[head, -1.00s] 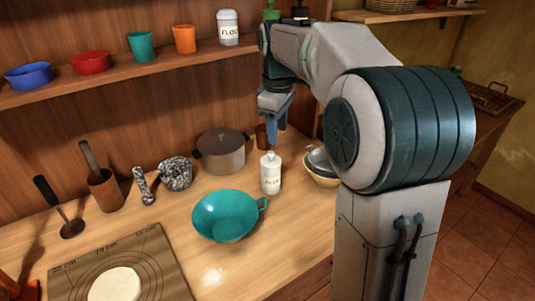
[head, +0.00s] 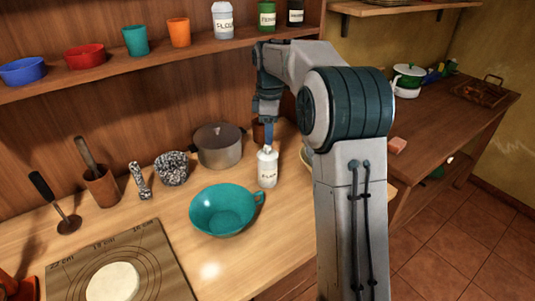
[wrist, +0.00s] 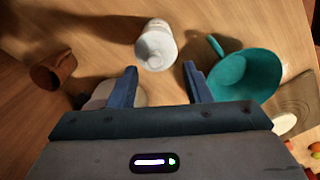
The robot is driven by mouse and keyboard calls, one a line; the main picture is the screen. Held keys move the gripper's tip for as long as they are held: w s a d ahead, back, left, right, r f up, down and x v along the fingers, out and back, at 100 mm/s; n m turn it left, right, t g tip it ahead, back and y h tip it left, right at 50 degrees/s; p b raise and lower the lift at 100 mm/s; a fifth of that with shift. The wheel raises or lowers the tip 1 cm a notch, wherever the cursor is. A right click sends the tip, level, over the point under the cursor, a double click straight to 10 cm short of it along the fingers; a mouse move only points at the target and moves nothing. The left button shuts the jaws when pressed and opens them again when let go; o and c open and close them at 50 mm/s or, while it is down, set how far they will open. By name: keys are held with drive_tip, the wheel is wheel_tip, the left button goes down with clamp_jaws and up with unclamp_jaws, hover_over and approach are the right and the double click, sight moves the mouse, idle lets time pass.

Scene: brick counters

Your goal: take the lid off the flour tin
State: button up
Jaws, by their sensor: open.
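The flour tin (head: 267,170) is a white, labelled tin standing upright on the wooden counter, with its lid (head: 267,151) on top. In the wrist view the lid (wrist: 156,46) shows from above, just beyond and between my fingertips. My gripper (wrist: 158,70) is open and empty, its two blue fingers apart. In the head view my gripper (head: 268,140) hangs pointing down right over the tin; I cannot tell there whether it touches the lid. A second white tin (head: 223,20) labelled flour stands on the shelf above.
A teal bowl with a handle (head: 224,212) stands close to the tin at front left. A grey pot (head: 218,146) is behind it to the left. A brown cup (wrist: 53,70) is near my gripper. A baking mat (head: 162,252) lies at front left.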

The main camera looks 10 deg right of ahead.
sight(267, 151)
drive_tip(key=f, duration=0.3)
drive_tip(key=w+f, duration=0.1)
drive_tip(key=shift+a+f+p, duration=0.2)
drive_tip(key=shift+f+p, duration=0.15)
drive_tip(key=shift+s+f, duration=0.1)
drive_tip(key=shift+f, duration=0.4)
clamp_jaws()
